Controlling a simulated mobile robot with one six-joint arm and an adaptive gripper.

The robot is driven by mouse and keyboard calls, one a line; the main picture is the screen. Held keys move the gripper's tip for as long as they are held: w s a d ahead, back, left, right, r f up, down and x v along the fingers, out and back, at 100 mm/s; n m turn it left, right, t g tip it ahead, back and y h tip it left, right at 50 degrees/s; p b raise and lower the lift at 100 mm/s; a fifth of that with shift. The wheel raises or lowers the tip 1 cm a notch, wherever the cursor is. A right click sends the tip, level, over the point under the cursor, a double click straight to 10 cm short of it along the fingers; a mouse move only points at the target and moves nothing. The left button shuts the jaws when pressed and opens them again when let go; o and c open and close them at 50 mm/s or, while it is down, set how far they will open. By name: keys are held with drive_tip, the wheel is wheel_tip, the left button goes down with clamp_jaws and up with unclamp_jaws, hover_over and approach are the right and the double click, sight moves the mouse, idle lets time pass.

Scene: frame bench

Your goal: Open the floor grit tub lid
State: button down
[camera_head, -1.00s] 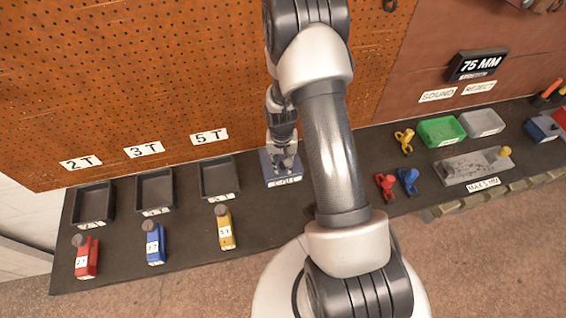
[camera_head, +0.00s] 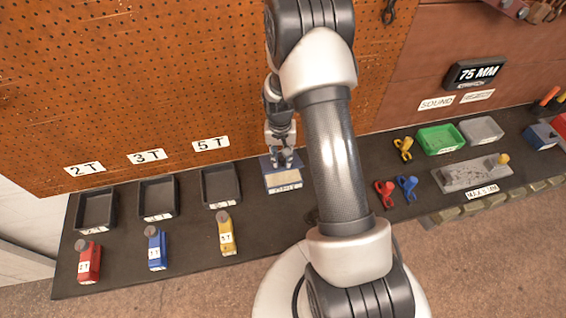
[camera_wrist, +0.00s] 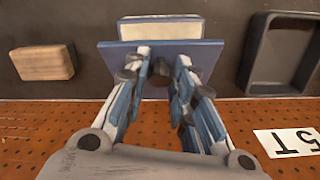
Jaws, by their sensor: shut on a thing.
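The grit tub (camera_head: 284,188) is a small blue box with a white label on its front, on the bench below the pegboard. Its front part is uncovered and shows a pale cream inside; it also shows in the wrist view (camera_wrist: 122,30). The blue lid (camera_head: 266,162) is back toward the pegboard; in the wrist view the lid (camera_wrist: 215,54) is a flat blue plate overlapping part of the tub. I cannot tell whether it is tilted or slid. My gripper (camera_wrist: 158,72) is shut on the lid's dark knob, mostly hidden between the fingertips; it also shows in the head view (camera_head: 283,158).
A black tray (camera_head: 220,185) stands left of the tub, with two more beyond it. Red (camera_head: 89,262), blue (camera_head: 156,250) and yellow (camera_head: 227,236) tagged pieces lie in front. A brown block (camera_wrist: 42,62) lies near the tub. The pegboard (camera_head: 150,80) rises close behind.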

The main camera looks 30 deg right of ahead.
drive_tip(key=shift+w+d+r, duration=0.15)
drive_tip(key=shift+w+r, duration=0.1)
drive_tip(key=shift+w, duration=0.3)
drive_tip(key=shift+w+d+r, duration=0.15)
drive_tip(key=shift+w+r, duration=0.1)
drive_tip(key=shift+w, duration=0.25)
drive_tip(key=shift+w+d+r, duration=0.15)
drive_tip(key=shift+w+r, duration=0.1)
drive_tip(key=shift+w, duration=0.3)
drive_tip(key=c, duration=1.8)
unclamp_jaws()
drive_tip(key=shift+o, duration=1.4)
drive_tip(key=shift+w+f, duration=0.2)
drive_tip(key=shift+w, duration=0.05)
drive_tip(key=shift+o, duration=0.8)
drive_tip(key=shift+a, duration=0.1)
drive_tip(key=shift+s, duration=0.15)
drive_tip(key=shift+s, duration=0.1)
